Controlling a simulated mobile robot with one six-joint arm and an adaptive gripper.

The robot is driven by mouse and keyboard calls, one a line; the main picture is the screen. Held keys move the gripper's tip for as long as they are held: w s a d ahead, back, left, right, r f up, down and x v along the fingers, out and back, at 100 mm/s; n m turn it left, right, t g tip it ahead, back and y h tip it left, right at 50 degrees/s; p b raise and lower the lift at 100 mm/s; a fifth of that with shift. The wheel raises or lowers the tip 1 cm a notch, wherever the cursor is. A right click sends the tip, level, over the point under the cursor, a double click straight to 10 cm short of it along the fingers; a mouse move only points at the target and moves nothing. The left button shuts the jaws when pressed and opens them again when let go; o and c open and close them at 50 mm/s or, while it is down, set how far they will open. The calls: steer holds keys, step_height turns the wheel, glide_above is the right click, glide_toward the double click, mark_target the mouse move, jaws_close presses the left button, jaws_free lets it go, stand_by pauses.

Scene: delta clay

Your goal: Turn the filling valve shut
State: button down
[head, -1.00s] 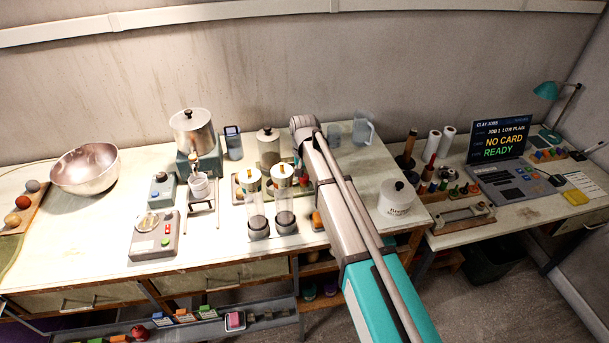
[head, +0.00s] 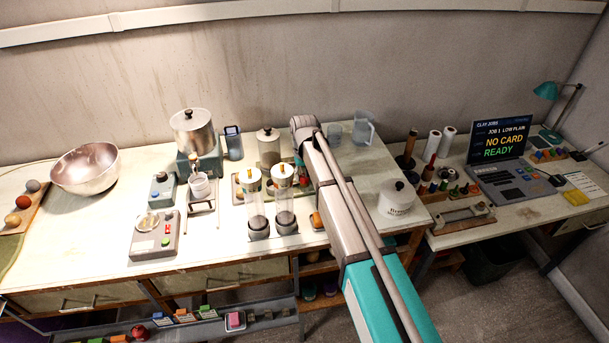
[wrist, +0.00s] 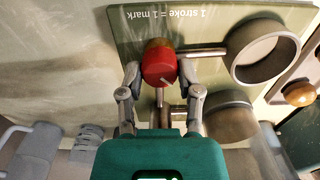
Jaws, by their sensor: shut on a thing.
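The filling valve's red knob (wrist: 158,62) shows in the wrist view, with a pale line on its face. It sits on a green plate (wrist: 140,20) lettered "1 stroke = 1 mark", upside down in this view. My gripper (wrist: 159,78) is shut on the knob, with one finger on each side. A grey pipe (wrist: 202,52) runs from behind the knob to an open grey ring-shaped cup (wrist: 262,52). In the head view my arm hides the gripper and most of the valve.
Two clear cylinders with yellow-marked white caps (head: 284,205) stand just left of my arm. A metal pot (head: 268,148) stands behind them. A white lidded pot (head: 396,198) is to the right of my arm. A steel bowl (head: 86,170) sits far left.

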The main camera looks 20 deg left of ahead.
steer(key=shift+c, duration=1.3)
jaws_free()
steer(key=shift+m, duration=0.4)
